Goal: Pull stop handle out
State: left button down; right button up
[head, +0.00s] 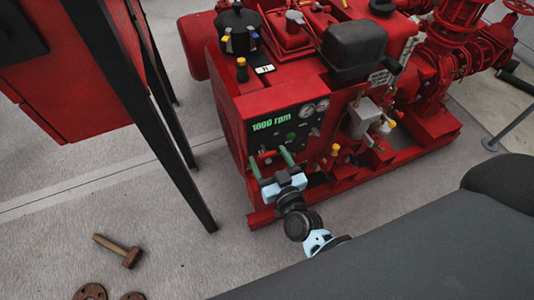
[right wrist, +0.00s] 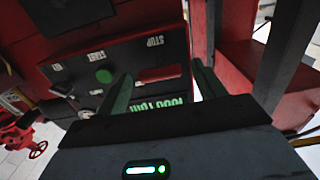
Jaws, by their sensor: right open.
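The red engine's dark control panel (head: 283,138) faces my right gripper (head: 272,161), which is open in front of its lower left part. In the right wrist view the panel appears turned over, with a STOP label (right wrist: 155,41) and a START label (right wrist: 95,56). The green fingers of my right gripper (right wrist: 164,90) stand apart near the panel. A red patch (right wrist: 160,73) shows beside the STOP label, between the fingers; I cannot tell whether it is the stop handle. No stop handle is clearly distinguishable. My left gripper is out of view.
The panel's display (head: 271,124) reads 1000 rpm. A red cabinet on black legs (head: 165,130) stands at left. A hammer (head: 118,250) and rusty flanges (head: 90,292) lie on the floor. Red pipework with a valve wheel (head: 518,7) stands at right. Open floor lies left of the engine.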

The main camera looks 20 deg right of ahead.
jog(key=shift+w, duration=1)
